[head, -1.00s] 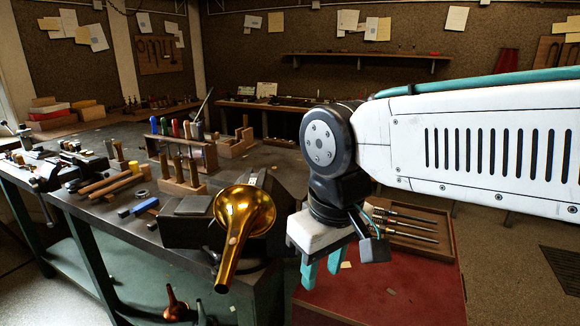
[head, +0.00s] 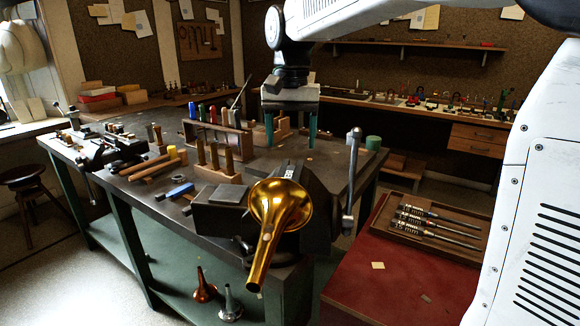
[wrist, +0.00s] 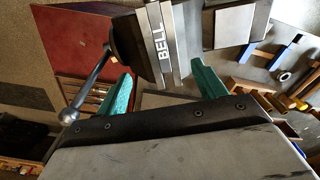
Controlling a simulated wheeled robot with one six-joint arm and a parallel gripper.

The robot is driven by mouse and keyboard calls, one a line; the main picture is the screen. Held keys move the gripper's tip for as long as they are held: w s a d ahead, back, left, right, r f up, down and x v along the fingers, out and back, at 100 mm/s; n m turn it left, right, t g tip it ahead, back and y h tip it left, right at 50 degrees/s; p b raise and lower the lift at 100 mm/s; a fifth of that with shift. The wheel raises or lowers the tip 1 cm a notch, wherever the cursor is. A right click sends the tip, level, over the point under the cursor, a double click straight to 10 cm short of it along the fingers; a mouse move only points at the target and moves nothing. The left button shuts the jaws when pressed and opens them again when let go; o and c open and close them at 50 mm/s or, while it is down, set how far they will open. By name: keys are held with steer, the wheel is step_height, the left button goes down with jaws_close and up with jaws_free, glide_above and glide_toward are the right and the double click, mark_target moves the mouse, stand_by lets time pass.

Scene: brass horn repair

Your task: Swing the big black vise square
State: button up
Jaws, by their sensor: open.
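The big black vise (head: 319,212) sits at the near corner of the dark bench, partly hidden behind a brass horn bell (head: 275,213). Its metal bar handle (head: 351,195) stands upright at the right. In the wrist view the vise (wrist: 128,45) is at the top, with a pale strip lettered BELL and its handle (wrist: 86,88) at the left. The strip leans slightly in that picture. My gripper (head: 291,138) has teal fingers spread apart and empty. It hangs above and behind the vise. In the wrist view the fingers (wrist: 162,90) are apart, with the vise beyond them.
A wooden rack (head: 217,138) of coloured-handled tools and a block with wooden handles (head: 214,160) stand left of my gripper. A smaller vise (head: 104,150) is at the bench's left. A tray (head: 412,246) of tools lies on a red surface (head: 365,290) at the right.

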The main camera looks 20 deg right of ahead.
mark_target(290, 172)
steer(key=shift+w+f, duration=0.2)
steer(key=shift+w, duration=0.15)
steer(key=shift+f, duration=0.4)
step_height(290, 172, down, 7)
steer(key=shift+r, duration=0.15)
